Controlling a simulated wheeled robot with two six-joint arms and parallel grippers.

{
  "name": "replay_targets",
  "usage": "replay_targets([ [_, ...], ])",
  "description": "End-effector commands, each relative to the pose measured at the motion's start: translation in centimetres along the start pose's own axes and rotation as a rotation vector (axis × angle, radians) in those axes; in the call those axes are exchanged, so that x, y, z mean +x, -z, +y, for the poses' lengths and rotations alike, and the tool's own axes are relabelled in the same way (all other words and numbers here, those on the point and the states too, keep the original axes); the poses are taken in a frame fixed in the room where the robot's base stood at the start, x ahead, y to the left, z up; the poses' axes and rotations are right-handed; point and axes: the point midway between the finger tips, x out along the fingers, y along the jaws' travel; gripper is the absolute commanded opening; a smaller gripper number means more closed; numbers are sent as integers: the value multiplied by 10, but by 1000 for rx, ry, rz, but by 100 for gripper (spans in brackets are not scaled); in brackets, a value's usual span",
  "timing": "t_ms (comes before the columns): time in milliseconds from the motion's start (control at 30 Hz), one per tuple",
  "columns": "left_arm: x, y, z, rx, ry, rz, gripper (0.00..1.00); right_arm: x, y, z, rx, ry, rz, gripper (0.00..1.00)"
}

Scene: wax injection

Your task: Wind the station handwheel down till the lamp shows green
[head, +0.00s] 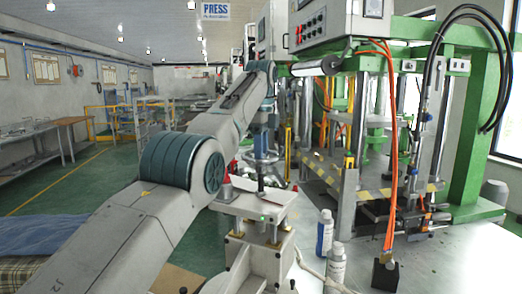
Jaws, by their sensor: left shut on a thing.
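The station (282,248) is a pale press on a white body, with a flat top plate (285,198) and brass-coloured posts below it. Its handwheel (265,156) looks blue and sits above the plate on a dark upright spindle (260,182). My left arm reaches over from the left, and my left gripper (266,145) points down, shut on the handwheel. My own wrist and forearm partly hide the grip. A small lamp (263,218) on the front edge of the plate shows green. My right gripper is not in view.
A white bottle with a blue label (324,235) and another bottle (336,266) stand right of the station on the white table (440,265). A black block (385,274) with orange cables is farther right. A large green press frame (470,130) rises behind.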

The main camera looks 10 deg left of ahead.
Motion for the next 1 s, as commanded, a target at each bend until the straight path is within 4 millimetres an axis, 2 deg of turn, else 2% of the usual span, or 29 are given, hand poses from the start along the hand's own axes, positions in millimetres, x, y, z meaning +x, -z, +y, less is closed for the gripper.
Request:
replay_targets([
  [300, 3, 0, 0, 91, -6, 0, 0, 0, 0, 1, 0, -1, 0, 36],
  [767, 3, 0, 0, 101, -6, 0, 0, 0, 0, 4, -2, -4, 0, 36],
  [800, 3, 0, 0, 101, -6, 0, 29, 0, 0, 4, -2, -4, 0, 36],
  [900, 2, 0, 0, 101, -4, 0, 45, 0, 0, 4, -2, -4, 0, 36],
  [1000, 2, 0, 0, 101, -3, 0, 45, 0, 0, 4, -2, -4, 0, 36],
])
